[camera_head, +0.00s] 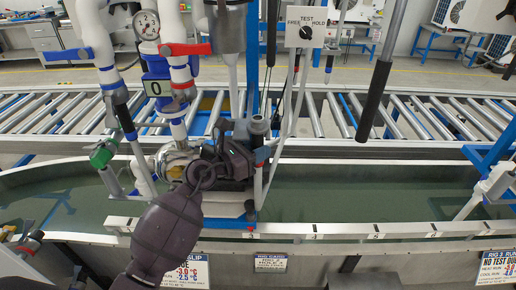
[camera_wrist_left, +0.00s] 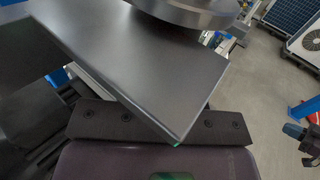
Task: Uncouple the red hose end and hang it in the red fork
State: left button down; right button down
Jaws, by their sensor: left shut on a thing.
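My left gripper (camera_head: 238,158) reaches in from below to the dark pump assembly in the middle of the head view. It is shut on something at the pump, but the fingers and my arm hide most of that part. A grey cylindrical part (camera_head: 258,125) stands right beside the fingers. In the left wrist view, a broad dark finger surface (camera_wrist_left: 150,65) fills the middle, with a round grey metal part (camera_wrist_left: 190,10) at the top edge. I cannot clearly make out the red hose end or the red fork. My right gripper is not in view.
Left of the pump stand white pipes with a red lever (camera_head: 187,49), a pressure gauge (camera_head: 146,24) and a green valve (camera_head: 103,153). A black-gripped bar (camera_head: 374,101) hangs at right. The water tank (camera_head: 380,231) has open room on the right. A roller conveyor (camera_head: 420,118) runs behind.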

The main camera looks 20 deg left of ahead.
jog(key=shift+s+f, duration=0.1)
pick_arm(q)
jog(key=c, duration=0.7)
grip_release()
jog(key=shift+c, duration=0.2)
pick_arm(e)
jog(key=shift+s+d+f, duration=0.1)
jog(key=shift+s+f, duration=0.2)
pick_arm(q)
jog(key=shift+s+a, duration=0.1)
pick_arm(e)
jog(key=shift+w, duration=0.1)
pick_arm(q)
jog(key=shift+s+a, duration=0.2)
jog(key=shift+s, duration=0.05)
jog(key=b+v, duration=0.1)
jog(key=v, duration=0.9)
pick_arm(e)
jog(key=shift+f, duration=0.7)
pick_arm(q)
jog(key=shift+r, duration=0.1)
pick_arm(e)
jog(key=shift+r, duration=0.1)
